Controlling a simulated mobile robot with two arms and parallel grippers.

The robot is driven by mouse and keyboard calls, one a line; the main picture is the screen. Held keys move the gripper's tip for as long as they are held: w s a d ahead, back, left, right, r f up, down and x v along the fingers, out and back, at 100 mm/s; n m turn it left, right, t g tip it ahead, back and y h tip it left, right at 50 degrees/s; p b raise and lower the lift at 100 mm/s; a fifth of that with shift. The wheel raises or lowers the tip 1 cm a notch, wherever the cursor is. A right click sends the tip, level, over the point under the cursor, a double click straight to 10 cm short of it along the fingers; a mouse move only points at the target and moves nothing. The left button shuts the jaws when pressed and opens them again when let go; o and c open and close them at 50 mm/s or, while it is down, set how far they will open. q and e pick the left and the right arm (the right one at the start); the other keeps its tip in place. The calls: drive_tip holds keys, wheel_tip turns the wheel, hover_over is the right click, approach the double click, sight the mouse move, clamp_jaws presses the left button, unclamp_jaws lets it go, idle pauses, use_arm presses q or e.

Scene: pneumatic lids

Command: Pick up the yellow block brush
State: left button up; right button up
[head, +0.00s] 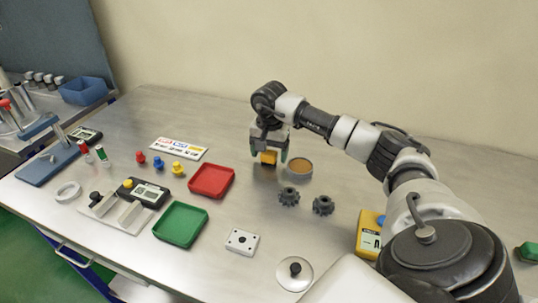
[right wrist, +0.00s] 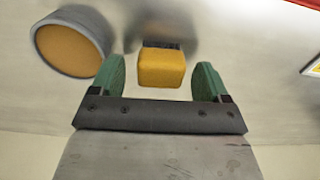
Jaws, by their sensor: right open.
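The yellow block brush (head: 268,157) stands on the metal table near the middle, with a yellow block body and a dark part beneath it. It also shows in the right wrist view (right wrist: 161,69), between the two green fingertips and apart from both. My right gripper (head: 268,154) is open and points down over the brush; its fingers (right wrist: 158,82) stand on either side of the block. In the head view, the gripper partly hides the brush. My left gripper is not in view.
A round dish with an orange-brown inside (head: 299,168) stands close right of the brush. Two dark gears (head: 289,197) lie in front. A red tray (head: 212,180) and a green tray (head: 181,224) lie to the left. Behind the brush, the table is clear.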

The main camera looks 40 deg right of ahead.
sight(270, 151)
drive_tip(key=c, duration=1)
drive_tip(key=shift+r, duration=0.1)
wheel_tip(270, 151, up, 4)
drive_tip(key=shift+s+r+b, duration=0.1)
drive_tip(key=shift+s+b, duration=0.05)
drive_tip(key=shift+b, duration=0.4)
drive_tip(key=s+a+r+b, duration=0.1)
drive_tip(key=s+a+r, duration=0.2)
drive_tip(key=s+r, duration=0.3)
drive_tip(key=s, duration=0.5)
drive_tip(key=shift+a+r+b, duration=0.35)
drive_tip(key=shift+b, duration=0.05)
drive_tip(key=shift+w, duration=0.1)
drive_tip(key=o, duration=0.4)
drive_tip(key=shift+c, duration=0.2)
drive_tip(key=c, duration=0.3)
